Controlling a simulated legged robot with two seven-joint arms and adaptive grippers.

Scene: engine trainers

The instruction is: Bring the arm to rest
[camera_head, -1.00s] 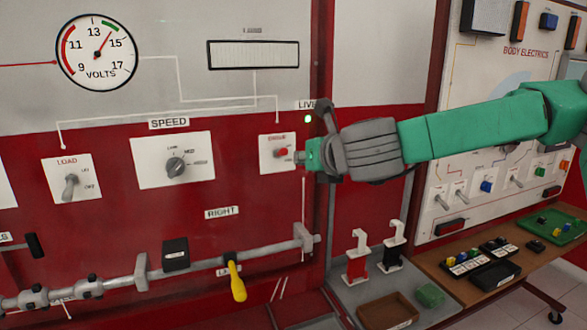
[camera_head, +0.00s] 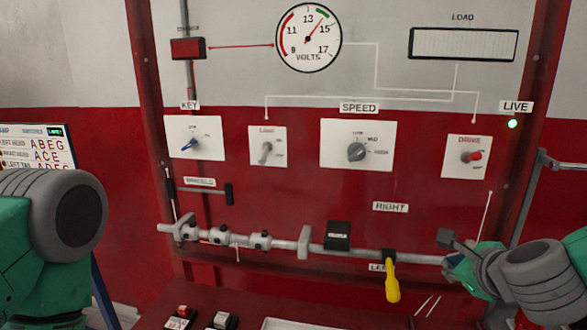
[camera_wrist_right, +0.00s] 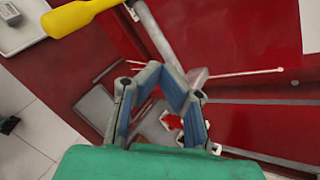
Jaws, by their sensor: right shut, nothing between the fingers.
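My right arm comes in at the lower right of the head view. Its gripper (camera_head: 457,256) is beside the right end of the grey horizontal shaft, below the DRIVE switch (camera_head: 472,156) and apart from it. In the right wrist view, the fingers (camera_wrist_right: 163,70) are drawn together at the tips, with nothing held; the shaft (camera_wrist_right: 175,45) passes just beyond them. Whether they touch it, I cannot tell. My left arm shows at the lower left of the head view, but its gripper is out of view.
The red trainer panel carries a volts gauge (camera_head: 308,38), SPEED knob (camera_head: 356,152), KEY switch (camera_head: 189,146) and lit green LIVE lamp (camera_head: 512,124). A yellow handle (camera_head: 392,282) hangs from the shaft, left of my right gripper. Red frame posts (camera_head: 515,125) edge the panel.

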